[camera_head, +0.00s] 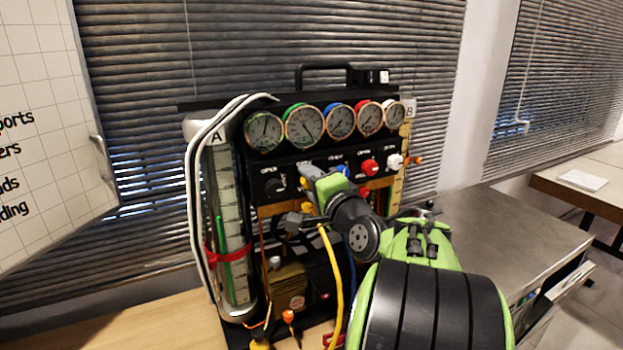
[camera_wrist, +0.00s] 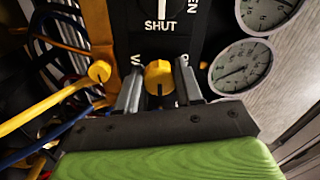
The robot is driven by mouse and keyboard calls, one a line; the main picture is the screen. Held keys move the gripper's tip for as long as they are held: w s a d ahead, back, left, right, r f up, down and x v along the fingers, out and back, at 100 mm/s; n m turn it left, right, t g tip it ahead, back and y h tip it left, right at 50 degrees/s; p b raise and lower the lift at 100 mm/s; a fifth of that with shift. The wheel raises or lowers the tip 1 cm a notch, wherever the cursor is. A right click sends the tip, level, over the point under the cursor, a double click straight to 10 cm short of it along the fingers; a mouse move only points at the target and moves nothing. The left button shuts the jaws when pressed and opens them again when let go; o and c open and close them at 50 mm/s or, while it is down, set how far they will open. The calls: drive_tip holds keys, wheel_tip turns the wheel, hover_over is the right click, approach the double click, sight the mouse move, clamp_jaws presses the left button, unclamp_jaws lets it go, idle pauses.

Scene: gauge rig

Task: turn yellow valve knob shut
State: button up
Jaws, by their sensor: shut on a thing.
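The yellow valve knob (camera_wrist: 158,76) is in the wrist view, on the black panel, with a dark pointer line on its face. My gripper (camera_wrist: 158,92) has one finger on each side of the knob and is shut on it. The word SHUT is printed on the panel near the knob, and part of OPEN shows to the right. In the head view my gripper (camera_head: 310,193) reaches the front of the gauge rig (camera_head: 320,157). My arm and gripper hide most of the yellow knob there.
Several round gauges (camera_head: 303,126) line the rig's top. A red knob (camera_head: 370,167) and a white knob (camera_head: 394,161) sit right of my gripper. A yellow hose (camera_head: 331,275) hangs below it. A clear column (camera_head: 229,220) with white tubes stands at left. A grey counter (camera_head: 500,232) is at right.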

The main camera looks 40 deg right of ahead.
drive_tip(key=shift+m, duration=0.3)
idle(0.4)
drive_tip(key=o, duration=1)
drive_tip(key=shift+o, duration=0.2)
drive_tip(key=shift+s, duration=0.15)
drive_tip(key=b+v, duration=0.2)
drive_tip(key=v, duration=1.3)
drive_tip(key=shift+s, duration=0.25)
drive_tip(key=shift+a, duration=0.15)
